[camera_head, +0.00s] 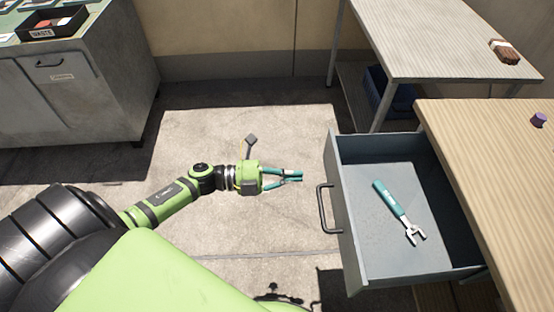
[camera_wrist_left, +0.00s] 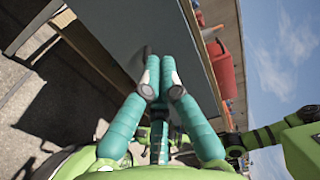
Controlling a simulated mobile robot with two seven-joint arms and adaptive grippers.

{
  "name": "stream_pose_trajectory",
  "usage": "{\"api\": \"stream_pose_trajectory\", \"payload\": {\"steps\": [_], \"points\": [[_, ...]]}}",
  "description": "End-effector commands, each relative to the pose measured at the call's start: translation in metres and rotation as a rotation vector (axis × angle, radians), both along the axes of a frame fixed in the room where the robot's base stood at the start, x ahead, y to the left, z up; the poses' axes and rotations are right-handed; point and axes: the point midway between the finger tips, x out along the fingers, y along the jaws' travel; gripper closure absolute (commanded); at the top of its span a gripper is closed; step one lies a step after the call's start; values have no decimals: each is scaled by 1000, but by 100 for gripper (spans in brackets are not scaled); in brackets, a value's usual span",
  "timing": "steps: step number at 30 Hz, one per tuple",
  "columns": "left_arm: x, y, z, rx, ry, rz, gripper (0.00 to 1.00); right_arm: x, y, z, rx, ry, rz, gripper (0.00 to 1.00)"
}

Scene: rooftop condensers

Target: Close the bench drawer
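The grey bench drawer (camera_head: 343,220) is pulled well out from under the wooden bench top (camera_head: 490,170) at the right of the head view. Its dark bar handle (camera_head: 322,208) is on the front, facing left. A teal-handled tool with a pale forked end (camera_head: 393,200) lies inside. My left gripper (camera_head: 301,177) is left of the drawer front, apart from the handle. Its teal fingers have their tips together, with nothing seen between them. The fingers also show in the left wrist view (camera_wrist_left: 158,88), in front of a grey panel. My right gripper is not seen.
A second table (camera_head: 430,45) with a brown block (camera_head: 504,51) and a blue bin (camera_head: 388,92) beneath stands behind. A purple item (camera_head: 538,120) sits on the bench. A grey cabinet (camera_head: 85,85) with a waste tray (camera_head: 52,23) is at left. Bare concrete floor lies between.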

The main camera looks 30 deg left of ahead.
Motion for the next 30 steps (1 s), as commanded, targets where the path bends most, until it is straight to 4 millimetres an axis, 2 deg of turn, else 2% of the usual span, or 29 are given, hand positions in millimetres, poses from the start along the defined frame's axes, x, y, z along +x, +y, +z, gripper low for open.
{"api": "stream_pose_trajectory", "payload": {"steps": [6,12,30], "points": [[26,-37,2,-4,-1,1,100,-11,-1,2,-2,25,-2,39],[38,-56,1,-1,0,2,100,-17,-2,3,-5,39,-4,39],[44,-64,0,-2,1,2,100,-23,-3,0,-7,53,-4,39]]}}
